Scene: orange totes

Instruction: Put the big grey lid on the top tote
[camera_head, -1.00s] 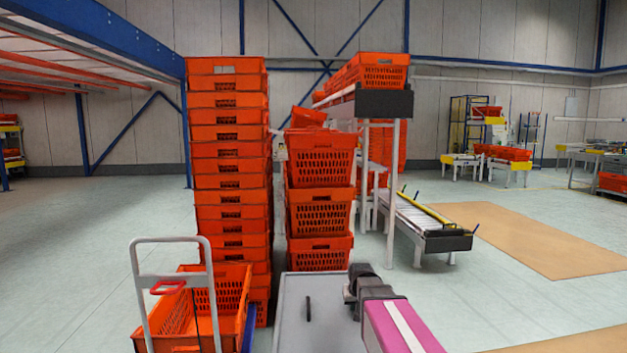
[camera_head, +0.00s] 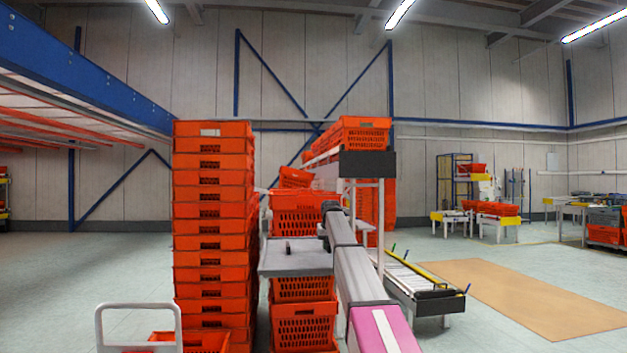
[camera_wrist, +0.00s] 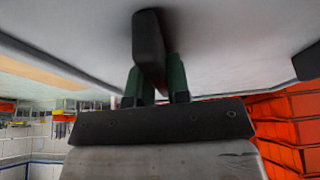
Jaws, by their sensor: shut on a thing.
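The big grey lid (camera_head: 297,260) is held out in front of the middle stack, roughly level, with its dark handle (camera_head: 288,247) on top. In the wrist view the lid's pale face (camera_wrist: 225,40) fills the upper part, and the handle (camera_wrist: 149,48) sits between my green fingers. My gripper (camera_wrist: 154,82) is shut on that handle; in the head view its fingers are hard to make out. The top tote (camera_head: 297,207) of the middle stack is orange and shows just above and behind the lid. The lid hides part of the totes behind it.
A taller stack of orange totes (camera_head: 212,230) stands close on the left. A white-framed trolley (camera_head: 138,308) is at lower left. A roller conveyor (camera_head: 425,285) and its dark-ended upper level (camera_head: 367,163) stand to the right.

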